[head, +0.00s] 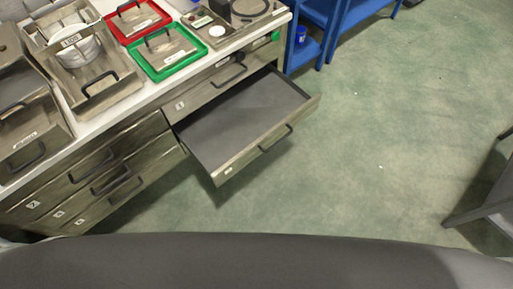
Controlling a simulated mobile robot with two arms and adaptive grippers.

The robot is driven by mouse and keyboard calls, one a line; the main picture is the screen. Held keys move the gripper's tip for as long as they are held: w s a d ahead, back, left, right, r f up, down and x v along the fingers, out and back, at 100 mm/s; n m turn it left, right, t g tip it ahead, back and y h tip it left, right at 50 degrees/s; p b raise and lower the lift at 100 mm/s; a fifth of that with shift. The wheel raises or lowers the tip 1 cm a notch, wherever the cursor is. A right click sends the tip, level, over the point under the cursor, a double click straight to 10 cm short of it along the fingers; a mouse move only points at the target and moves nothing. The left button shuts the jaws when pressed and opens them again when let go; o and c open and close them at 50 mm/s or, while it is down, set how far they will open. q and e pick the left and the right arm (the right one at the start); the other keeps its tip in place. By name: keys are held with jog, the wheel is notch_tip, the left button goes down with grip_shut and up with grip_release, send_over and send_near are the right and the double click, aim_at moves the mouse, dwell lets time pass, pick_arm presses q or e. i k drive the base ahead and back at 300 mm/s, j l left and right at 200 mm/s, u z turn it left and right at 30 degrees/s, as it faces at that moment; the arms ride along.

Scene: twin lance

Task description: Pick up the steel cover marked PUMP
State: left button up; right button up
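A steel cover (30,113) with a black handle and a small white label stands at the far left of the bench; I cannot read its label surely. A flat steel plate with a black handle (138,17) lies in a red tray, and a similar plate (170,50) lies in a green tray. Both carry small labels too blurred to read. I cannot tell which piece is marked PUMP. Neither of my grippers shows in the head view.
An open steel box (112,93) with a white round part stands beside the cover. A drawer (245,105) is pulled out, empty, over the floor. Blue shelving (310,45) stands behind right. Green floor (400,130) is clear; a grey table (490,205) edges in at right.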

aim_at(22, 124)
jog(key=u, duration=1.9)
jog(key=i+j+z, duration=0.2)
jog(key=j+z, duration=0.15)
jog(key=i+j+z, duration=0.15)
jog(key=j+z, duration=0.2)
jog(key=i+j+z, duration=0.1)
jog(key=j+z, duration=0.2)
jog(key=j, duration=0.15)
